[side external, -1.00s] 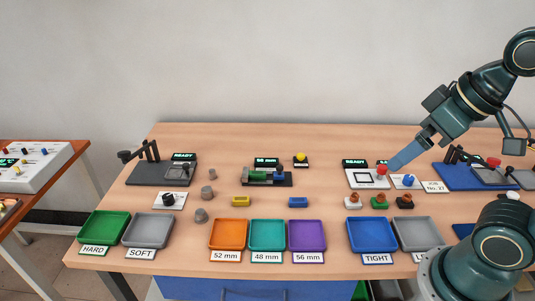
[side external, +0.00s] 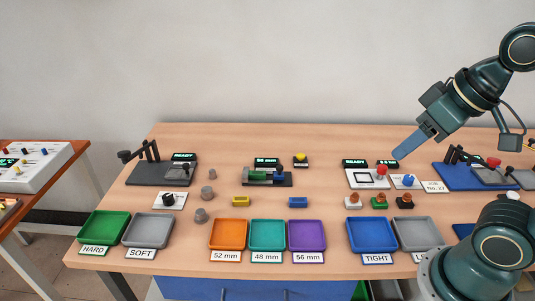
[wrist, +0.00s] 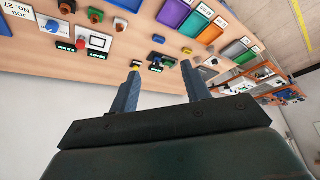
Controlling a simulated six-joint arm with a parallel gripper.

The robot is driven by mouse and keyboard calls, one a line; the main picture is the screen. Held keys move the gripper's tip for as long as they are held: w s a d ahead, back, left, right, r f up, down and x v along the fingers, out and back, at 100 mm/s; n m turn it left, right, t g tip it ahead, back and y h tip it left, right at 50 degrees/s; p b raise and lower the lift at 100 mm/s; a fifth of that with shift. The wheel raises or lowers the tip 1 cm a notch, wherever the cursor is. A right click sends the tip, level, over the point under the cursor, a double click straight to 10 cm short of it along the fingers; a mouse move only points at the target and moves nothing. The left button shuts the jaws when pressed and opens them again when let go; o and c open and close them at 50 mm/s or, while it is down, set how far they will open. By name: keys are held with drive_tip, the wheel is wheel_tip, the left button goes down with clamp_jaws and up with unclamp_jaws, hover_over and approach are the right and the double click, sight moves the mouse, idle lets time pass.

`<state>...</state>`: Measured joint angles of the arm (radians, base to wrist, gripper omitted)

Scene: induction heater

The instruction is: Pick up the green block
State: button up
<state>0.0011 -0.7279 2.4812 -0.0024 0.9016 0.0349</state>
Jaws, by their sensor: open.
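The green block (side external: 258,175) lies in a dark gauge fixture (side external: 280,183) near the middle of the table, with a blue part at its right. My gripper (side external: 397,155) is in the air well to the right of the block, above the area behind the red button. In the wrist view, my gripper (wrist: 160,72) has its two fingers wide apart with nothing between them. The gauge fixture appears small and far off beyond the fingers there, and the block is hard to make out.
A yellow block (side external: 241,201) and a blue block (side external: 298,202) lie in front of the fixture. A yellow button (side external: 301,157) is behind it. The red button (side external: 382,169) stands below my gripper. Coloured trays line the front edge, including an orange tray (side external: 213,245).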

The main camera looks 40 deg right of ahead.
drive_tip(key=w+r+m+g, duration=0.1)
drive_tip(key=w+m+g, duration=0.1)
drive_tip(key=w+m, duration=1.55)
drive_tip(key=w+d+f+m+g, duration=0.1)
drive_tip(key=w+f+m, duration=0.3)
drive_tip(key=w+f, duration=0.5)
drive_tip(key=w+d+f+m+g+y, duration=0.1)
drive_tip(key=w+f+m, duration=0.4)
drive_tip(key=w+f, duration=0.4)
drive_tip(key=w, duration=0.5)
drive_tip(key=shift+d+g, duration=0.3)
drive_tip(key=shift+d, duration=0.1)
drive_tip(key=shift+w, duration=0.1)
hover_over(260, 172)
drive_tip(key=shift+f, duration=4.2)
